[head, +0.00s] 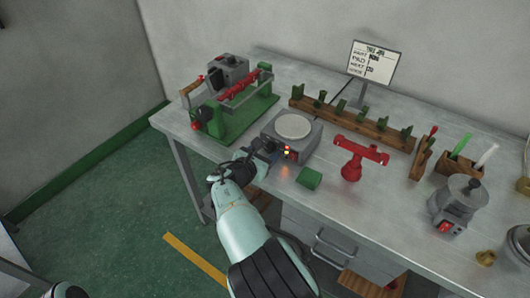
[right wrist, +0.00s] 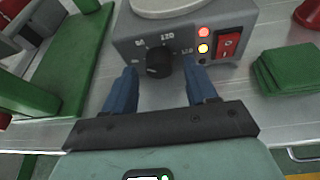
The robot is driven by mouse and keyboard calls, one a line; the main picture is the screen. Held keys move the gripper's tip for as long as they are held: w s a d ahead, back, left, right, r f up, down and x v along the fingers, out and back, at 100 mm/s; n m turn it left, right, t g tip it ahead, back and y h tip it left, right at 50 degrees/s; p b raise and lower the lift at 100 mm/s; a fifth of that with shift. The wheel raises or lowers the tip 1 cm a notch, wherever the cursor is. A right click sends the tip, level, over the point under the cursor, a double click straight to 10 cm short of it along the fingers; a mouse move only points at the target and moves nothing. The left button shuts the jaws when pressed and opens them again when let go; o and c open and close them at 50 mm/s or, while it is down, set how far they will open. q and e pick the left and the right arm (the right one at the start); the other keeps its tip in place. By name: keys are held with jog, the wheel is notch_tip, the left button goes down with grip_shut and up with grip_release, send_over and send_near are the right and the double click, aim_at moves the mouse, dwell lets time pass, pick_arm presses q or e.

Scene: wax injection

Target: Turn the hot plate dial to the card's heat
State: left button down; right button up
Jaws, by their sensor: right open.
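The hot plate (head: 313,138) is a grey box with a round pale plate on top, near the table's front edge. Its black dial (right wrist: 158,64) is on the front face, with marks around it, one reading 120; I cannot tell clearly where the dial points. My right gripper (right wrist: 160,88) is open, with one blue finger on each side of the dial; I cannot tell whether they touch it. In the head view, my right gripper (head: 262,148) covers the dial. The job card (head: 375,64) stands at the back; its small text includes a heat line, hard to read.
Red and amber lamps and a red switch (right wrist: 229,44) sit right of the dial. Green blocks (head: 309,178) lie at the right, before a red stand (head: 356,158). A green-based machine (head: 235,110) stands left. A wooden rack (head: 350,122) runs behind. A wax pot (head: 457,207) stands right.

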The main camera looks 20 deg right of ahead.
jog(key=p+v, duration=0.2)
jog(key=v, duration=1.1)
jog(key=shift+s+a, duration=0.1)
jog(key=shift+s, duration=0.05)
